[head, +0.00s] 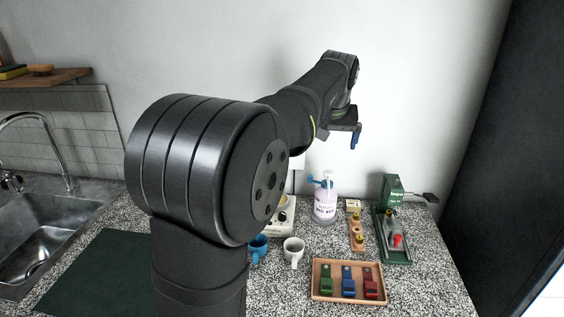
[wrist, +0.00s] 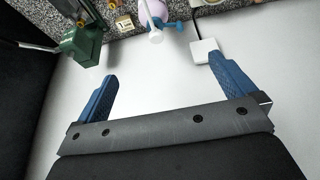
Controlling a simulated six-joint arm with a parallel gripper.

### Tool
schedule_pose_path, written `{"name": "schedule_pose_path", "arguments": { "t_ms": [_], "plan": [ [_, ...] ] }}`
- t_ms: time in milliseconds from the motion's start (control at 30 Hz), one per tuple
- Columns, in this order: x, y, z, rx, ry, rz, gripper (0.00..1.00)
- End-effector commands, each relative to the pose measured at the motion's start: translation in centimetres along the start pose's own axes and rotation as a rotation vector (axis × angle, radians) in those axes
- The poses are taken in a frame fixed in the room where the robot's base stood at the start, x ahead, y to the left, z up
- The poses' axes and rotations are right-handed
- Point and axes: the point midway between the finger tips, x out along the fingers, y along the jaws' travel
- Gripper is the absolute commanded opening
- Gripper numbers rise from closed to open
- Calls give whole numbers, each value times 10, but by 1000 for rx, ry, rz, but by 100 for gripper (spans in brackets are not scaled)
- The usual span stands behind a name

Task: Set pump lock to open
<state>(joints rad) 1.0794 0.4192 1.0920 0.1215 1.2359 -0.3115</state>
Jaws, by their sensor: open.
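The pump bottle (head: 325,206) is pale pink with a label and stands near the wall in the head view. It has a white pump head (head: 327,176) and a blue part (head: 315,182) at its neck, which seems to be the lock; its setting cannot be read. In the wrist view the bottle (wrist: 153,12) is at the top edge, with the white pump nozzle (wrist: 156,36) and the blue part (wrist: 179,25) beside it. My gripper (head: 356,138) is above and to the right of the bottle. Its blue fingers (wrist: 162,68) are open and empty, apart from the bottle.
A wooden tray (head: 316,294) with green, blue and red pieces is in front. A green device (head: 391,188) stands to the right of the bottle. Cups, one white (head: 293,249) and one blue (head: 258,245), stand left. A white plate (wrist: 205,48) is on the wall.

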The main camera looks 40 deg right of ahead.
Motion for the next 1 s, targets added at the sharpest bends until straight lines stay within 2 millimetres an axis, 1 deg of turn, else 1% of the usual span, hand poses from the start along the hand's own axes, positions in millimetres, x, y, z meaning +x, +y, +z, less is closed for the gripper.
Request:
{"name": "schedule_pose_path", "arguments": {
  "t_ms": [200, 267, 300, 367, 400, 533, 567, 667, 767, 800, 900, 1000],
  "plan": [
    [0, 0, 0, 0, 0, 0, 100],
    [0, 0, 0, 0, 0, 0, 90],
    [0, 0, 0, 0, 0, 0, 82],
    [0, 0, 0, 0, 0, 0, 71],
    [0, 0, 0, 0, 0, 0, 63],
    [1, 0, 0, -3, -3, 2, 37],
    [2, -1, 2, -8, -8, 6, 36],
    [16, -4, 11, -56, -55, 42, 36],
    [41, -10, 31, -160, -149, 119, 36],
    [52, -13, 41, -218, -196, 160, 36],
    [76, -18, 65, -383, -317, 273, 36],
    [94, -22, 85, -552, -426, 380, 36]
  ]
}}
